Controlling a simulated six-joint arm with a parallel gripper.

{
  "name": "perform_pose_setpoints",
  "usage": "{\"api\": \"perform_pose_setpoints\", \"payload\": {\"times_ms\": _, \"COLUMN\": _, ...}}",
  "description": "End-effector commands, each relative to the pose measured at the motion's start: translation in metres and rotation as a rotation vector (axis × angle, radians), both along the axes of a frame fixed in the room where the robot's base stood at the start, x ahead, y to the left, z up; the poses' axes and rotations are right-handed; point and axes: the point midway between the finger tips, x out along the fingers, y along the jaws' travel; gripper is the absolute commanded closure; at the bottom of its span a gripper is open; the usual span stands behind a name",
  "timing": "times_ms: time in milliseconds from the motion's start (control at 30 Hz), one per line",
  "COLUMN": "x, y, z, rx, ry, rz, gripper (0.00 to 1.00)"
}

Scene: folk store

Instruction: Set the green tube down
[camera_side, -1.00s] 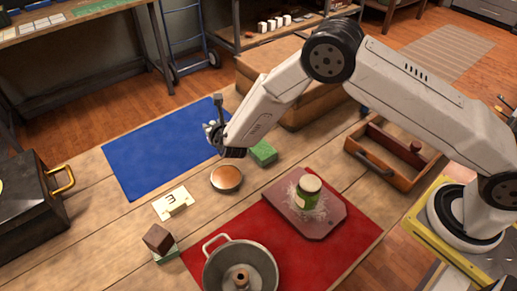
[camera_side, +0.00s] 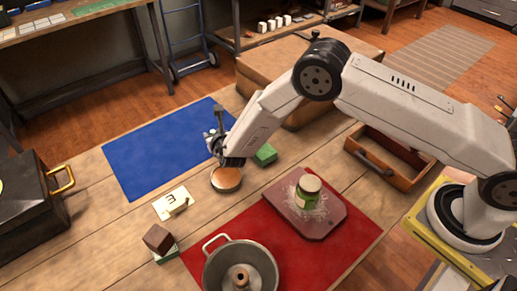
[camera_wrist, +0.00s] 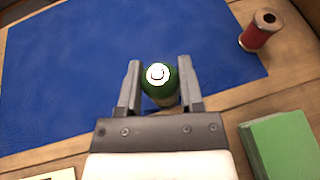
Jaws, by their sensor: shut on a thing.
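My gripper (camera_wrist: 160,88) is shut on the green tube (camera_wrist: 158,90), which has a white end with a dark ring mark and stands between the two fingers in the wrist view. Behind the tube in that view lies the blue mat (camera_wrist: 70,70). In the side view my gripper (camera_side: 216,138) is over the near right edge of the blue mat (camera_side: 150,155). The tube is mostly hidden there by the gripper, and I cannot tell whether its lower end touches the mat.
A green block (camera_side: 264,155) and a round brown-topped dish (camera_side: 226,179) are close by. A number card (camera_side: 173,203), a pot (camera_side: 240,268) and a board with a jar (camera_side: 308,190) are nearer. The mat's left is clear.

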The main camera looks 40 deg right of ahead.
Motion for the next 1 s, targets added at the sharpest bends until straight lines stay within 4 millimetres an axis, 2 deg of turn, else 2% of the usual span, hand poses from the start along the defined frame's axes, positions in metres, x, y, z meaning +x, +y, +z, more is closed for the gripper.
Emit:
{"api": "perform_pose_setpoints", "payload": {"times_ms": 33, "x": 0.0, "y": 0.0, "z": -0.001, "rx": 0.0, "ry": 0.0, "rz": 0.0, "gripper": 0.49}}
{"api": "perform_pose_setpoints", "payload": {"times_ms": 133, "x": 0.0, "y": 0.0, "z": -0.001, "rx": 0.0, "ry": 0.0, "rz": 0.0, "gripper": 0.17}}
{"api": "perform_pose_setpoints", "payload": {"times_ms": 633, "x": -0.001, "y": 0.0, "z": 0.003, "rx": 0.0, "ry": 0.0, "rz": 0.0, "gripper": 0.17}}
{"api": "perform_pose_setpoints", "payload": {"times_ms": 1000, "x": -0.027, "y": 0.007, "z": 0.014, "rx": 0.0, "ry": 0.001, "rz": 0.001, "gripper": 0.17}}
